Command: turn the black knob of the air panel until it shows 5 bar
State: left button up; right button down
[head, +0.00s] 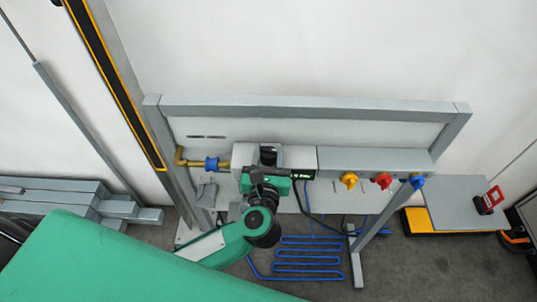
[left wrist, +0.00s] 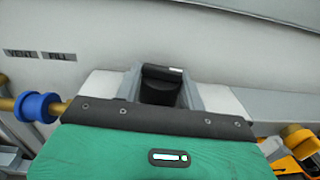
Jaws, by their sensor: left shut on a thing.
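The black knob (left wrist: 160,92) shows in the left wrist view, between the two grey fingers of my left gripper (left wrist: 162,88). The fingers are shut on it from both sides. In the head view my left gripper (head: 268,158) reaches the air panel (head: 330,160) at its left part, and the hand and arm hide most of the knob. The pressure reading cannot be made out in either view. My right gripper is not in view.
A brass pipe with a blue collar (head: 211,164) is left of the gripper. Yellow (head: 349,180), red (head: 381,180) and blue (head: 417,182) knobs sit to the right. A grey frame (head: 300,104) surrounds the panel. A blue hose (head: 310,256) lies below on the floor.

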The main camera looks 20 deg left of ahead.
pick_arm(q)
jog(key=shift+m+h+p, duration=0.3)
jog(key=shift+m+h, duration=0.5)
jog(key=shift+h, duration=0.3)
jog(key=shift+m+h+p, duration=0.3)
jog(key=shift+m+h, duration=0.4)
jog(key=shift+h, duration=0.4)
jog(key=o, duration=0.9)
jog(key=shift+o, duration=0.2)
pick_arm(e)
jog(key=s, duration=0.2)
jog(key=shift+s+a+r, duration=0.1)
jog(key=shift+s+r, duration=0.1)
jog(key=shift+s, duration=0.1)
